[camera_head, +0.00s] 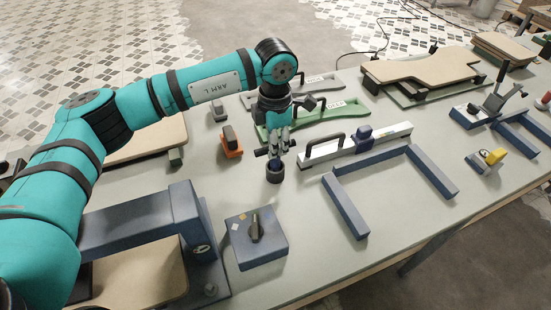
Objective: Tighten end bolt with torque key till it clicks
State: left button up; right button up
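My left gripper (275,154) points down near the middle of the table. Its fingertips are at a small dark round piece with a blue top (275,173); I cannot tell whether they touch or grip it. I cannot tell for sure which thing is the torque key. A blue square block (263,249) with a dark upright knob (255,226) stands in front of the gripper. A blue clamp-like fixture (186,213) with a small round bolt-like end (210,289) is at the lower left, over a tan board. My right gripper is out of view.
Green and grey-white handled templates (322,119) lie behind the gripper. A white level-like bar (352,146) and a blue U-shaped frame (345,205) are to the right. An orange-based block (231,145) is to the left. Tan curved boards (425,67) lie at the back right.

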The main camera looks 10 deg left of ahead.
pick_arm(q)
grip_shut()
jog(key=shift+r, duration=0.1)
jog(key=shift+r+p, duration=0.3)
jog(key=shift+r, duration=0.1)
jog(key=shift+r+p, duration=1.2)
jog(key=shift+r, duration=1.3)
jog(key=shift+r, duration=0.1)
